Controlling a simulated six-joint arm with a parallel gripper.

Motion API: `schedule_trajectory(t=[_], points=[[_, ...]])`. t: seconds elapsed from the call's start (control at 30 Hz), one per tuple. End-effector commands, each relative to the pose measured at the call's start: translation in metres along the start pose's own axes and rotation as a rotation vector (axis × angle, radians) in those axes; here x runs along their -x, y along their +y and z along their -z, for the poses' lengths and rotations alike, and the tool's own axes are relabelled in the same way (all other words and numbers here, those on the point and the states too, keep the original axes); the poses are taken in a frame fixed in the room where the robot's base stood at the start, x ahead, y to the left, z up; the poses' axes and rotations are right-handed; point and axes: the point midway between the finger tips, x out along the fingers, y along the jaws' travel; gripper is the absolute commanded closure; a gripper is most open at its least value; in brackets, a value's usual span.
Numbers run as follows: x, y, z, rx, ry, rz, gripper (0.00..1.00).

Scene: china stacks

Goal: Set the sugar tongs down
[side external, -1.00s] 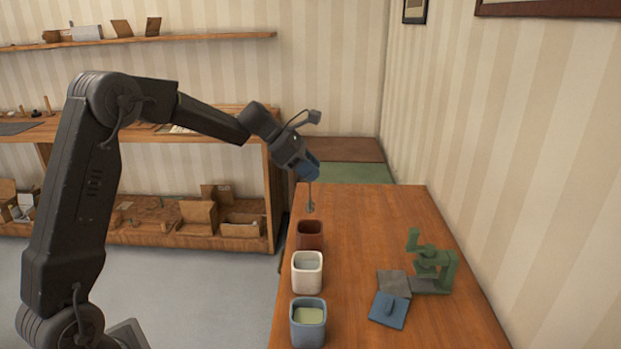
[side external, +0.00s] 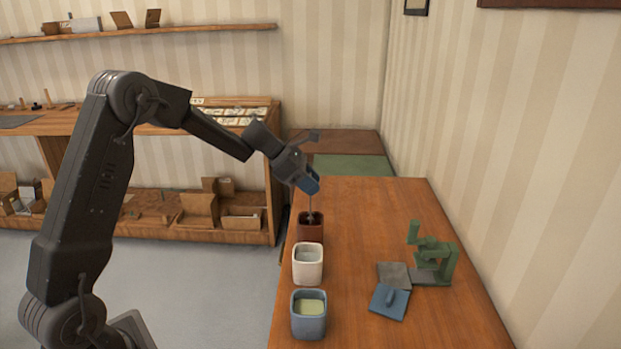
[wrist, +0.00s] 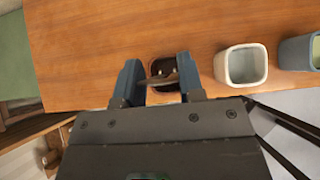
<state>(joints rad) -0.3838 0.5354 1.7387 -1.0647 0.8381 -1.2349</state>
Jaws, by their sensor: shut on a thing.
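My gripper (side external: 313,186) is above the far end of the table, pointing down, with its blue fingers shut on the sugar tongs (side external: 311,207). The tongs hang as a thin dark piece from the fingertips, and their lower end is at or inside the mouth of the brown cup (side external: 310,233). In the wrist view, the fingers of my gripper (wrist: 158,72) stand on either side of the brown cup's opening, with a dark piece of the tongs (wrist: 171,81) between them. I cannot tell whether the tongs touch the cup.
A white cup (side external: 308,270) and a blue cup (side external: 309,323) with pale green contents stand nearer in the row. To their right are a grey plate (side external: 393,275), a green stand (side external: 440,262) and a blue lidlike piece (side external: 389,301). The wooden table (side external: 365,215) is clear at far right.

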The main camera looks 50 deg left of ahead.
Motion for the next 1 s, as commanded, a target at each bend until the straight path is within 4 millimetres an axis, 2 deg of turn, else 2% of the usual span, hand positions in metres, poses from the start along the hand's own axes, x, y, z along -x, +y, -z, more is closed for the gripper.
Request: schedule_trajectory(t=[0.5,1.0], points=[[-0.032,-0.001,0.032,0.001,0.0,0.001,1.0],[-0.037,0.0,0.037,0.0,0.0,0.0,1.0]])
